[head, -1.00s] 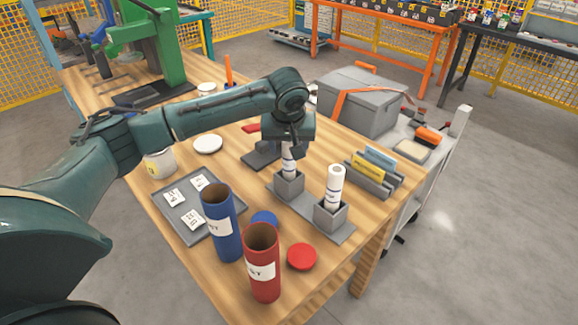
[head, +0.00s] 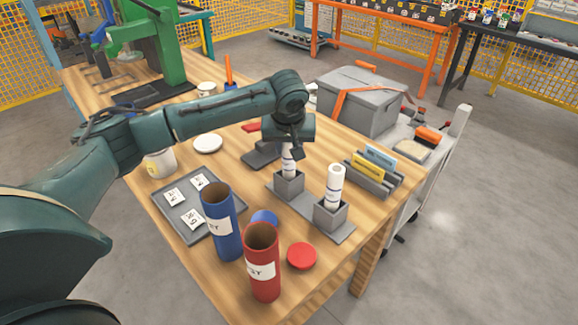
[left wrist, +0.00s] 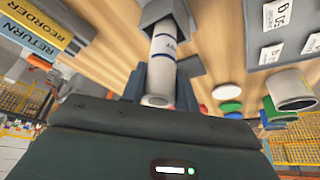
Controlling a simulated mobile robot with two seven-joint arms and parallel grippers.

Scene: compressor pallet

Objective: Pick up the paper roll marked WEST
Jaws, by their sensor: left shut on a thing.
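A white paper roll (head: 288,162) with a dark band stands upright in the rear square holder (head: 289,186) of a grey two-holder stand. My left gripper (head: 291,150) points down over it and is shut on its upper end. In the left wrist view the same roll (left wrist: 168,58) runs from the gripper into the holder, with part of its lettering showing but not readable as a whole word. A second white roll (head: 335,186) stands upright in the front holder (head: 331,213); its label is too small to read. My right gripper is not in view.
A blue tube (head: 220,222) and a red tube (head: 262,262) stand open at the front, beside a red lid (head: 302,256) and a blue lid (head: 265,217). A grey tray (head: 190,208) holds white cards. A card rack (head: 372,178) is at the right.

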